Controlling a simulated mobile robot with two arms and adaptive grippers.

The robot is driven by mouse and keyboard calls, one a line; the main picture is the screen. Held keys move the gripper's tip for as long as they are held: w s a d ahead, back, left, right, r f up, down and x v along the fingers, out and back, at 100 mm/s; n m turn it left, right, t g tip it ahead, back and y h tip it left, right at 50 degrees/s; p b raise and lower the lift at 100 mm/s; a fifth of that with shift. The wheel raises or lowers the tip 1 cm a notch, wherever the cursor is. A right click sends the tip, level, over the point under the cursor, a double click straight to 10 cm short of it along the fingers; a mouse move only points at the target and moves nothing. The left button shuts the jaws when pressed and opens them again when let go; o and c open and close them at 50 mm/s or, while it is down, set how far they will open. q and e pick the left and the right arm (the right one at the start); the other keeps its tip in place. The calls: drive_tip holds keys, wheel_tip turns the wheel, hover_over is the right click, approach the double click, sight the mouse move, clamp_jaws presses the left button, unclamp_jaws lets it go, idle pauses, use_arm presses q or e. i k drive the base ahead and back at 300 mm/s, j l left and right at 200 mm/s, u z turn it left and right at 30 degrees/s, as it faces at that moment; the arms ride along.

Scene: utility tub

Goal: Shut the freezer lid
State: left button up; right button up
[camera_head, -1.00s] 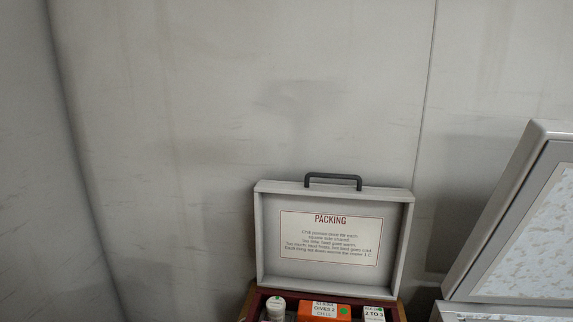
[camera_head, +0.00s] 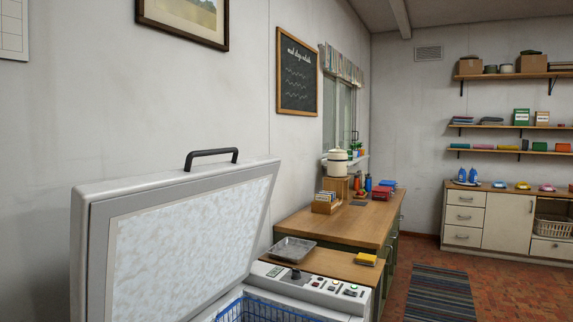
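The freezer lid (camera_head: 178,242) stands raised, tilted open, at the lower left of the head view. Its inner face is frosty white inside a grey frame, and a dark handle (camera_head: 211,158) sits on its top edge. Below it the white freezer body (camera_head: 312,287) shows a control panel with a dark knob and small switches. A blue wire basket (camera_head: 262,309) shows inside the open freezer at the bottom edge. Neither of my grippers is in view.
A wooden counter (camera_head: 345,222) with a metal tray (camera_head: 294,250) and a yellow block (camera_head: 366,259) stands just right of the freezer. A striped rug (camera_head: 441,293) lies on the open brick-red floor. White cabinets (camera_head: 508,222) and shelves line the far wall.

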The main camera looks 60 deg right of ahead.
sight(162, 246)
drive_tip(key=z, duration=1.35)
drive_tip(key=u, duration=0.1)
drive_tip(key=k+l, duration=0.05)
